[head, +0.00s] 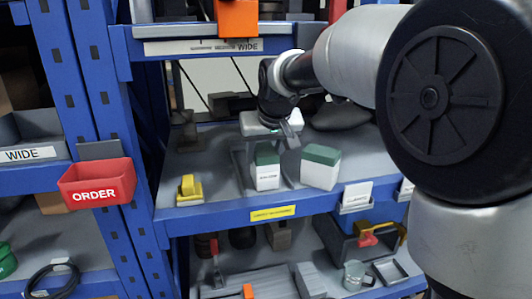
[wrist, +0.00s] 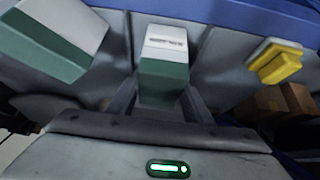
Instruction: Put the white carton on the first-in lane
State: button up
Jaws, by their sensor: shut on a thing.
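A white carton with a green top (head: 266,176) is at the front of the middle shelf, with small print on its face. My gripper (head: 264,152) reaches down from above and is shut on it. In the wrist view the carton (wrist: 164,50) sits between my two fingers (wrist: 158,98). I cannot tell whether its base touches the shelf. A second white carton with a green top (head: 320,174) stands tilted in view to its right, apart from it. It also shows at the upper left of the wrist view (wrist: 75,25). I cannot read which lane is first-in.
A yellow block (head: 188,190) is at the shelf's left front. A yellow label (head: 272,213) is on the blue shelf edge, and a white card (head: 357,194) stands at right. A red ORDER bin (head: 96,184) hangs at left. Bare shelf lies between block and carton.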

jog(key=shift+f, duration=0.15)
jog(key=o, duration=1.2)
jog(key=shift+s+r, duration=0.1)
jog(key=shift+r, duration=0.3)
jog(key=v, duration=1.1)
jog(key=s+d+f+m, duration=0.1)
jog(key=s+d+f, duration=0.3)
jog(key=s, duration=0.4)
jog(key=s+d+f+m+h, duration=0.1)
jog(key=s+d+f, duration=0.3)
jog(key=s, duration=0.5)
jog(key=s+d+f+m, duration=0.1)
jog(key=s+d+f, duration=0.3)
jog(key=s+d, duration=0.3)
jog(key=shift+s+f+g+h+p, duration=0.3)
jog(key=shift+s+f+g+h, duration=0.1)
jog(key=shift+s, duration=0.4)
